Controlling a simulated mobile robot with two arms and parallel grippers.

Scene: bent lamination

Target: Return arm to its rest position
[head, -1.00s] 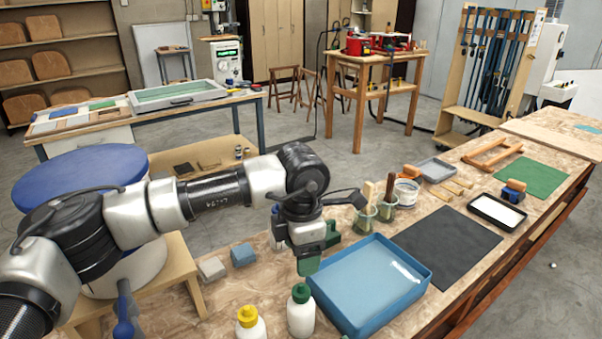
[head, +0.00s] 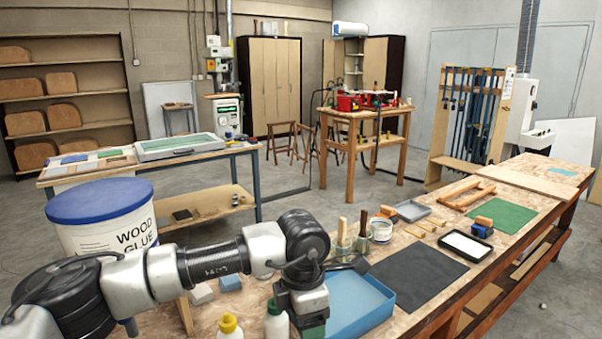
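My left arm reaches in from the left, with grey and black links. My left gripper (head: 312,329) points down at the bottom edge, in front of the left side of the blue tray (head: 377,305). My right arm and gripper are not in view.
A yellow-capped bottle (head: 230,328) and a green-capped bottle (head: 276,323) stand close left of the gripper. A wood glue bucket (head: 105,217) stands behind the arm. Brush pots (head: 343,248), a black mat (head: 418,281) and a white-filled tray (head: 466,246) lie to the right.

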